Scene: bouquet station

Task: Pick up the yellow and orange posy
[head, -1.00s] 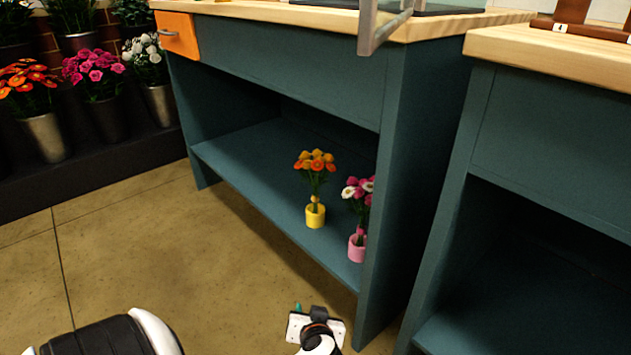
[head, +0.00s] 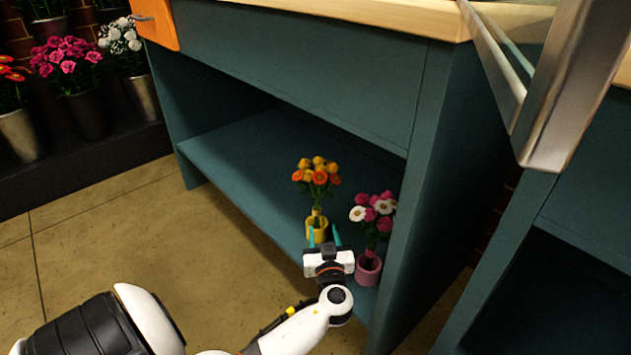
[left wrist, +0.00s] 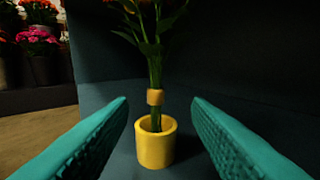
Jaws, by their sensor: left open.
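The yellow and orange posy (head: 317,175) stands upright in a yellow pot (head: 317,224) on the lower shelf of the teal bench. In the left wrist view its green stems (left wrist: 154,70) carry a tan band and rise from the yellow pot (left wrist: 155,148); most of the blooms are cut off at the top. My left gripper (head: 324,238) is open just in front of the pot. In the left wrist view its two teal fingers (left wrist: 158,115) stand to either side of the pot and stems, nearer the camera, with nothing between them held. My right gripper is not in view.
A pink and white posy (head: 373,215) in a pink pot (head: 367,268) stands close to the right of my left gripper. The bench's side panel (head: 415,230) is just beyond it. The shelf (head: 235,155) is bare to the left. The bench top (head: 350,15) overhangs.

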